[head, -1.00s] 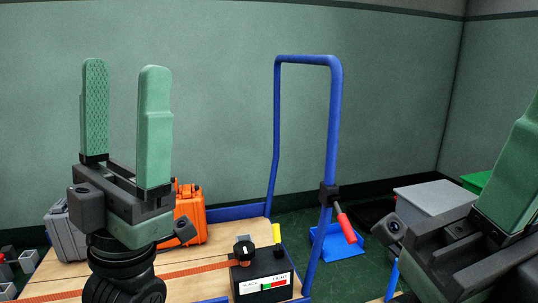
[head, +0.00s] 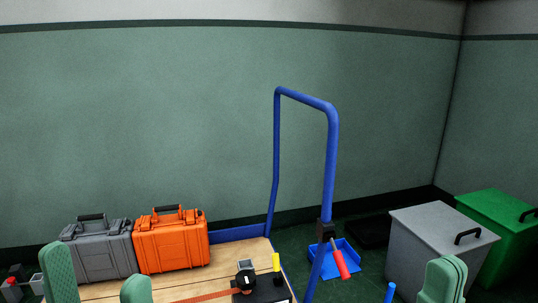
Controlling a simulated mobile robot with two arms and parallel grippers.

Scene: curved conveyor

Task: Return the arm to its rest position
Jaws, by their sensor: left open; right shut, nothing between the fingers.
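My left gripper (head: 96,262) is at the lower left of the head view. Only its two green fingers show, standing upright and well apart, with nothing between them. My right gripper (head: 445,270) is at the lower right, its green fingers together and empty, in front of the grey bin. The gripper bodies and both arms are below the picture's edge.
A wooden-topped cart (head: 120,291) with a blue handle (head: 331,165) carries a grey case (head: 100,252), an orange case (head: 172,245) and a black box (head: 262,291). A blue tray (head: 340,262), a grey bin (head: 425,245) and a green bin (head: 500,222) stand behind on the floor.

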